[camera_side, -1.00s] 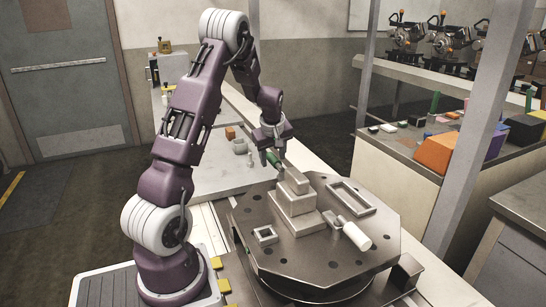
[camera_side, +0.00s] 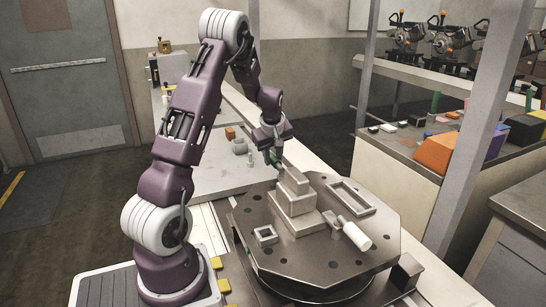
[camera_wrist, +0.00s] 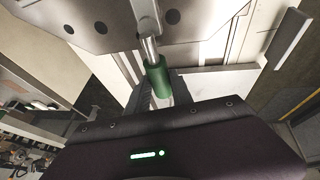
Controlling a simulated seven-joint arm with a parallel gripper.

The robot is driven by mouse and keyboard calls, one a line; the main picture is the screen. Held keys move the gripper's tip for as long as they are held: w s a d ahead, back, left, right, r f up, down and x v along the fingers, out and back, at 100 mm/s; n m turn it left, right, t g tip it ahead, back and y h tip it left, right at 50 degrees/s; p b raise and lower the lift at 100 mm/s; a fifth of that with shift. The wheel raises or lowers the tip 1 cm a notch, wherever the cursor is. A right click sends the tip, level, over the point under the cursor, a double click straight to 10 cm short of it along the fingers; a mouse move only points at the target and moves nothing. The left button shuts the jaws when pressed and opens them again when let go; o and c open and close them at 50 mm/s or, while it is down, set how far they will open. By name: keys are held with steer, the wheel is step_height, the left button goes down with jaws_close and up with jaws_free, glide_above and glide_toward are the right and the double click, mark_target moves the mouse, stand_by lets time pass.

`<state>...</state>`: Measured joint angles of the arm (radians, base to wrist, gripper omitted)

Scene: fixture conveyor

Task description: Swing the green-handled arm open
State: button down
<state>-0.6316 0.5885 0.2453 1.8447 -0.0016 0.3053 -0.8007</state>
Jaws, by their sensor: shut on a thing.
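The green handle (camera_wrist: 157,78) is at the end of a short metal rod, on an arm (camera_wrist: 146,18) reaching out from the dark octagonal fixture plate (camera_side: 330,258). My gripper (camera_side: 275,160) is shut on the green handle at the plate's far left edge, behind the stepped grey block (camera_side: 294,202). In the wrist view my gripper (camera_wrist: 161,100) is at the handle's near end, and its fingers are mostly hidden. In the side view the handle is almost wholly hidden by the fingers and block.
A white-handled arm (camera_side: 356,237) lies on the plate's right part. A rectangular frame (camera_side: 351,197) and a small square socket (camera_side: 265,236) sit on the plate. A pale work surface with a grey cup (camera_side: 240,146) and an orange block (camera_side: 230,133) extends behind.

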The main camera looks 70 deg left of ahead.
stand_by(0.9)
steer(key=s+n+g, duration=0.1)
steer(key=n, duration=0.1)
steer(key=s+d+n+g, duration=0.1)
steer(key=n, duration=0.1)
steer(key=shift+s+n, duration=0.2)
steer(key=shift+n, duration=0.2)
steer(key=n, duration=0.2)
steer(key=s+d+n+g, duration=0.1)
steer(key=shift+s+n+g, duration=0.3)
steer(key=shift+n, duration=0.1)
steer(key=n, duration=0.1)
steer(key=s+d+n+g, duration=0.1)
steer(key=n, duration=0.1)
steer(key=shift+d+h, duration=0.25)
steer(key=shift+h, duration=0.05)
steer(key=shift+s+d+n+g+h, duration=0.2)
steer(key=shift+d+n+g+h, duration=0.25)
steer(key=shift+n, duration=0.7)
steer(key=shift+s+d+n+g+h, duration=0.15)
steer(key=shift+d+n+g, duration=0.2)
steer(key=shift+d+n, duration=0.55)
steer(key=shift+a+n, duration=0.15)
steer(key=shift+n, duration=0.2)
steer(key=c, duration=1.1)
jaws_free()
